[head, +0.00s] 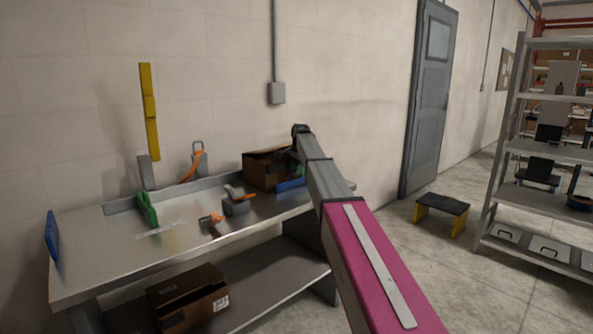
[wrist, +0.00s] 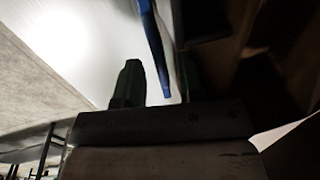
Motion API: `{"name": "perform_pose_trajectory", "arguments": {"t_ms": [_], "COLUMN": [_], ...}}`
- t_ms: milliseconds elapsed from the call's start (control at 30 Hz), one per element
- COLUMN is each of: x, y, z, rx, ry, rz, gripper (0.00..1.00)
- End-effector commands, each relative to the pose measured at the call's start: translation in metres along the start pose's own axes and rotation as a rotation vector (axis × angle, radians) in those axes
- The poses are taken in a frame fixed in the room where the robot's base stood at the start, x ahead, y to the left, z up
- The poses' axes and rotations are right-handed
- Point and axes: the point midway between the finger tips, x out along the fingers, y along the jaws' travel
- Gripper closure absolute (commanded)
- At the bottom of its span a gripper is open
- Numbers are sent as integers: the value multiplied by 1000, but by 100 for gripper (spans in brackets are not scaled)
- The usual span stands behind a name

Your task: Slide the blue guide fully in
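A blue guide (head: 291,185) sits at the right part of the metal table, beside a cardboard box and partly hidden by my arm. A second blue panel (head: 52,236) stands at the table's left end. In the wrist view, a long thin blue piece (wrist: 152,45) reaches down between the fingers of my gripper (wrist: 158,84). The two dark green fingers are apart, with a gap beside the blue piece, so it does not look clamped.
The metal table (head: 95,262) also holds an open cardboard box (head: 262,170), a green guide (head: 148,208), a small grey dispenser (head: 237,206) and an orange-handled item (head: 211,219). Another box (head: 188,296) is on the lower shelf. A step stool (head: 441,209) stands right.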

Motion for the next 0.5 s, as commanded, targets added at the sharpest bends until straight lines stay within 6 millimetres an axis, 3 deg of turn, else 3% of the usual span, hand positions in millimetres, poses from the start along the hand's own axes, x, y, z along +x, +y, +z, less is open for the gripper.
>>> {"name": "perform_pose_trajectory", "arguments": {"t_ms": [300,500], "x": [-1,-21], "y": [0,0], "z": [0,0], "rx": [-1,-1], "ry": [-1,0], "rz": [1,0], "gripper": [62,62]}}
